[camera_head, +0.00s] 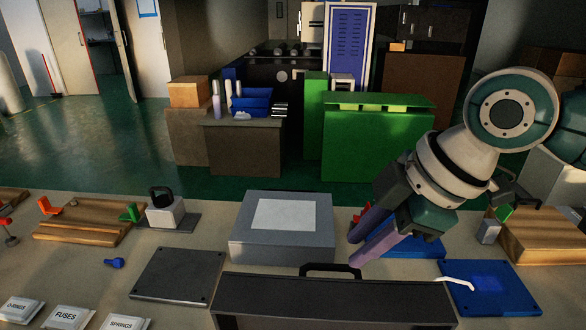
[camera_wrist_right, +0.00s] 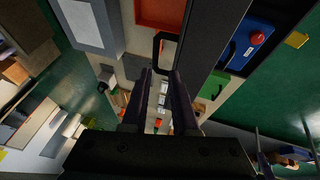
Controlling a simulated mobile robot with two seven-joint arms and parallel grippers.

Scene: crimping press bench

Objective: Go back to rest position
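My right gripper (camera_head: 355,250) comes in from the right above the bench, its two purple-grey fingers pointing down and to the left. A clear gap shows between the fingers, with nothing held. In the right wrist view the gripper (camera_wrist_right: 163,80) also shows spread, empty fingers. A black handle (camera_head: 330,270) on a long dark box (camera_head: 330,300) is just below and to the left of the fingertips in the head view. In the right wrist view the handle (camera_wrist_right: 157,50) appears beyond the tips, apart from them as far as I can tell. My left gripper is not in view.
A grey box (camera_head: 240,240) with a pale top stands left of my right gripper. A dark plate (camera_head: 177,274), a blue plate (camera_head: 488,290), wooden fixtures (camera_head: 85,222) and labelled packets (camera_head: 68,318) lie on the bench. Bare bench shows around the blue bolt (camera_head: 114,262).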

